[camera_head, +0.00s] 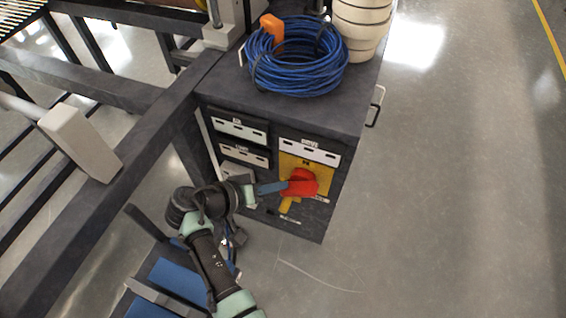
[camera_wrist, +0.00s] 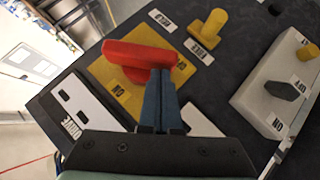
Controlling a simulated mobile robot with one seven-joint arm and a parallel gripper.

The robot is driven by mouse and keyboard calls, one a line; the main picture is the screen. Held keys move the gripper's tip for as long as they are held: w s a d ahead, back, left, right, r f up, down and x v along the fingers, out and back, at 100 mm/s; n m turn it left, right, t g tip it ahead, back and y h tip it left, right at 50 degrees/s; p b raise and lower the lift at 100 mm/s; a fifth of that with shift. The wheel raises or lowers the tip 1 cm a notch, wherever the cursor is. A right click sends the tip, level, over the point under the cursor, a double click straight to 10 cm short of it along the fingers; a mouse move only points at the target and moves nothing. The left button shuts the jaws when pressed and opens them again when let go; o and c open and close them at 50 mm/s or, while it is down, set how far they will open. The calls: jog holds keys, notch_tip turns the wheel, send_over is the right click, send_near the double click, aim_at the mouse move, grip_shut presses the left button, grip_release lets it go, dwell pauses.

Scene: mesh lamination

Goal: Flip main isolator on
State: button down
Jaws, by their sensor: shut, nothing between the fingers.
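The main isolator is a red rotary handle (camera_head: 301,183) on a yellow plate (camera_head: 291,163), on the front of a dark cabinet. In the wrist view the red handle (camera_wrist: 141,54) lies across the yellow plate (camera_wrist: 104,72), with an ON label near its lower left. My gripper (camera_head: 284,186) reaches the handle from the left. In the wrist view its blue fingers (camera_wrist: 160,84) are together, with their tips at the handle's right part. Nothing shows between the fingers. I cannot tell whether the tips press on the handle.
A yellow knob (camera_wrist: 208,28) sits beside the plate. A white switch box (camera_wrist: 282,88) with a dark knob is at the right of the wrist view. A blue cable coil (camera_head: 297,58) and stacked cream bowls (camera_head: 361,25) stand on the cabinet. Floor to its right is clear.

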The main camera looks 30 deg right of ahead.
aim_at(282, 196)
jog(key=shift+n+g+h, duration=0.3)
jog(key=shift+h, duration=0.1)
jog(key=shift+s+d+f+b, duration=0.1)
jog(key=shift+f+b, duration=0.75)
jog(key=shift+f, duration=0.15)
jog(key=shift+s+d+f+b, duration=0.1)
jog(key=shift+f+b, duration=0.75)
jog(key=shift+f, duration=0.15)
jog(key=shift+s+d+f, duration=0.1)
jog(key=shift+f, duration=0.05)
jog(key=p+v, duration=0.1)
jog(key=v, duration=0.6)
jog(key=shift+a, duration=0.25)
